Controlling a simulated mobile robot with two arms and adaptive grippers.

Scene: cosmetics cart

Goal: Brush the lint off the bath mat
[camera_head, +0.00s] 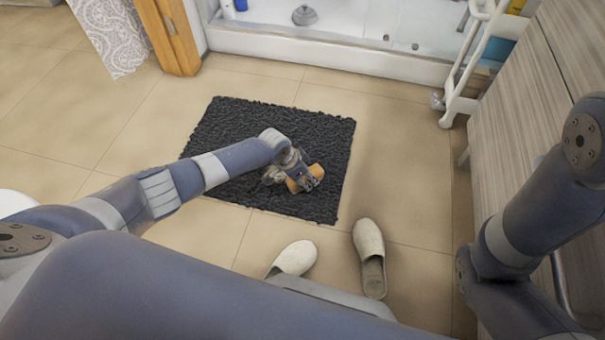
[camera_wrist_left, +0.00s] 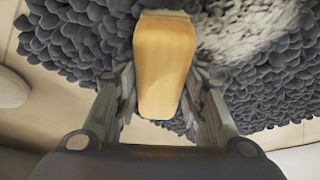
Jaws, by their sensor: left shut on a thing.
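The bath mat (camera_head: 235,118) is dark grey and shaggy and lies flat on the tiled floor. My left gripper (camera_head: 299,178) is over the mat's right front part, shut on a brush with an orange-tan wooden back (camera_head: 308,177). In the left wrist view the brush (camera_wrist_left: 164,62) sits between the two fingers of the gripper (camera_wrist_left: 160,100). A whitish patch of lint (camera_wrist_left: 245,30) shows on the mat's pile (camera_wrist_left: 75,45) beside the brush. The brush's underside is hidden, so I cannot tell whether it touches the mat. My right gripper is out of view.
Two pale slippers (camera_head: 295,257) (camera_head: 369,245) lie on the floor just in front of the mat. A white shower tray (camera_head: 330,62) runs along the back. A white cart (camera_head: 462,95) and wooden cabinet (camera_head: 520,110) stand at the right.

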